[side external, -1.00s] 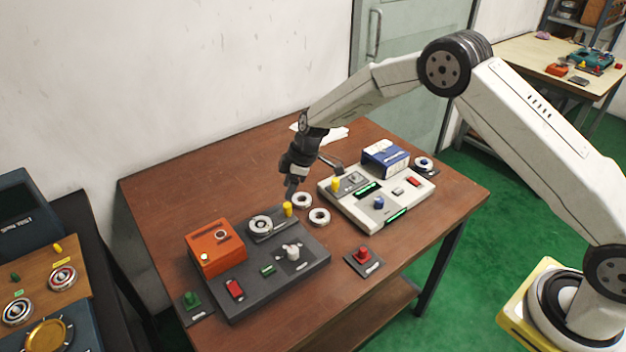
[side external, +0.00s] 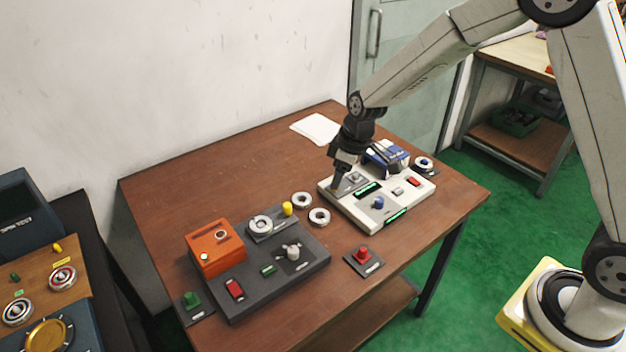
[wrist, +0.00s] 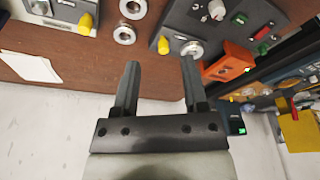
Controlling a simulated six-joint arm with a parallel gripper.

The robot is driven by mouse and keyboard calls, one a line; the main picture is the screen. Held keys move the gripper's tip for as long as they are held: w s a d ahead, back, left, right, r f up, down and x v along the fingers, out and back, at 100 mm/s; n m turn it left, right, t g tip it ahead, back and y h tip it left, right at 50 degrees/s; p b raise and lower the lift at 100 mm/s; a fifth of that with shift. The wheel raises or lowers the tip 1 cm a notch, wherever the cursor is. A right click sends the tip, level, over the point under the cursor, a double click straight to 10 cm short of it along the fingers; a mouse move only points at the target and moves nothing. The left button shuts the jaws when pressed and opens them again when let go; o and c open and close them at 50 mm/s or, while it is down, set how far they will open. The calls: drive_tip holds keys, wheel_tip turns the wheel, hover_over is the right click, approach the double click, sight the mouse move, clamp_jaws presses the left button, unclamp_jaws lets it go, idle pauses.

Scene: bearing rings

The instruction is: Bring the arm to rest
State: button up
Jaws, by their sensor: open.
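My gripper (side external: 337,186) is over the left part of the white panel in the side view, and it hides the yellow knob there. In the wrist view my gripper (wrist: 160,65) is open with nothing between its two fingers. Two loose bearing rings (side external: 302,199) and (side external: 319,217) lie on the brown table (side external: 240,165) between the two panels. Another ring (side external: 260,225) sits on the dark panel, beside a yellow knob (side external: 287,208).
The white panel (side external: 345,212) carries a blue box (side external: 385,156). The dark panel (side external: 300,266) carries an orange box (side external: 215,246). A red knob (side external: 362,253) and a green knob (side external: 191,299) stand on small plates. White paper (side external: 315,128) lies at the back; the table's back left is clear.

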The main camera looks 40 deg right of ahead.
drive_tip(key=s+d+r+m, duration=0.1)
drive_tip(key=s+d+m, duration=0.1)
drive_tip(key=s, duration=0.7)
drive_tip(key=s+d+r+m+h, duration=0.1)
drive_tip(key=s+m, duration=0.3)
drive_tip(key=s, duration=0.6)
drive_tip(key=shift+d+r+h, duration=0.3)
drive_tip(key=shift+d+r, duration=0.3)
drive_tip(key=shift+d, duration=0.25)
